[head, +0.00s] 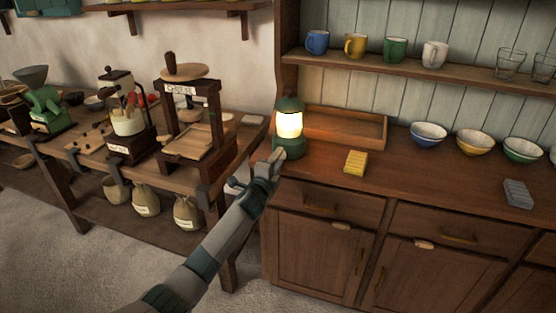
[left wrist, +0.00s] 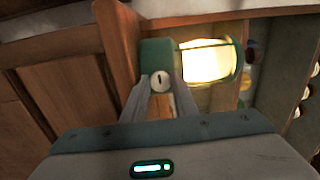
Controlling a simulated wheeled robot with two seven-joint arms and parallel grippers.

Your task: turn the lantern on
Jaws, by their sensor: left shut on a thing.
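The green lantern (head: 289,127) stands upright at the left end of the wooden counter, and its glass glows bright yellow-white. In the left wrist view the lantern (left wrist: 208,61) appears on its side, also glowing, with a round pale knob (left wrist: 161,81) bearing a dark mark on its green base. My left gripper (head: 276,158) reaches the lantern's base from the front left. In the left wrist view the fingertips of my left gripper (left wrist: 160,84) are shut on the knob, one on each side. My right gripper is not in view.
A wooden tray (head: 345,130) stands behind the lantern. A yellow sponge-like block (head: 355,162) and a grey block (head: 517,194) lie on the counter (head: 420,180). Bowls line its back, and mugs stand on the shelf above. A cheese press (head: 190,110) stands on the left bench.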

